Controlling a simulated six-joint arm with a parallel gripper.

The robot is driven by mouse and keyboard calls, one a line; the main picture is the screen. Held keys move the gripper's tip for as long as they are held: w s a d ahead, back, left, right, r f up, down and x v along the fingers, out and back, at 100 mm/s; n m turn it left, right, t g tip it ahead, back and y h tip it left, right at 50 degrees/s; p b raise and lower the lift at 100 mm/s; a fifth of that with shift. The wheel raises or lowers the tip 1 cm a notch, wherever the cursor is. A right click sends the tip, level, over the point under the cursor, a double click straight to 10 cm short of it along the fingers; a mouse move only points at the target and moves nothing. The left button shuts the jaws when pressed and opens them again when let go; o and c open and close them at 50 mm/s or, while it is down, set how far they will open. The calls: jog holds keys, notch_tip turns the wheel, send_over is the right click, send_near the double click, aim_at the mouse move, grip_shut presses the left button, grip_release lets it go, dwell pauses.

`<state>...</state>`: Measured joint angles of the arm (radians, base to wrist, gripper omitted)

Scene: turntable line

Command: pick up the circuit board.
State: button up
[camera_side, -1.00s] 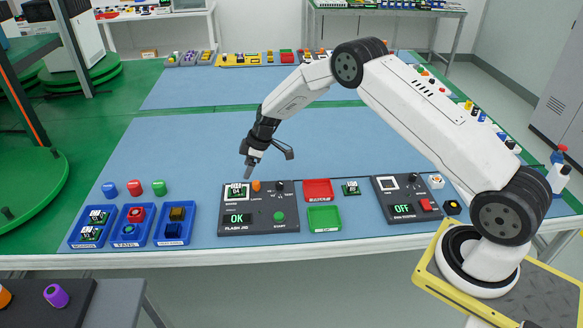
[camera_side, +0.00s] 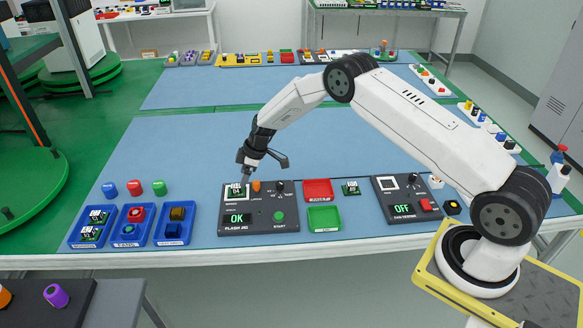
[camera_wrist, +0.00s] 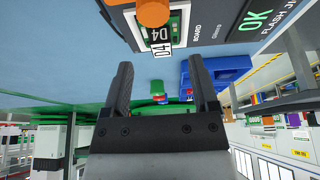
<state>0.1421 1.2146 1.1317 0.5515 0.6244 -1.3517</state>
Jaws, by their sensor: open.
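A green circuit board marked D4 (camera_side: 237,191) sits in the socket of the dark flash jig (camera_side: 258,220), whose display reads OK. In the wrist view the board (camera_wrist: 180,22) shows partly, behind an orange knob (camera_wrist: 152,12), with its D4 label facing me. My gripper (camera_side: 240,179) is just above the board in the side view. In the wrist view its two fingers (camera_wrist: 163,75) stand apart with nothing between them. Whether a fingertip touches the board cannot be told. Other green boards lie in a blue bin (camera_side: 85,243) and on the mat (camera_side: 351,188).
Several blue bins (camera_side: 153,241) stand left of the jig. A red tray (camera_side: 318,197) and green tray (camera_side: 324,229) stand to its right, then a dark unit reading OFF (camera_side: 402,217). Coloured knobs (camera_side: 134,187) stand behind the bins.

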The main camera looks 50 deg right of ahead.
aim_at(237, 189)
jog(key=shift+x, duration=2.25)
grip_shut()
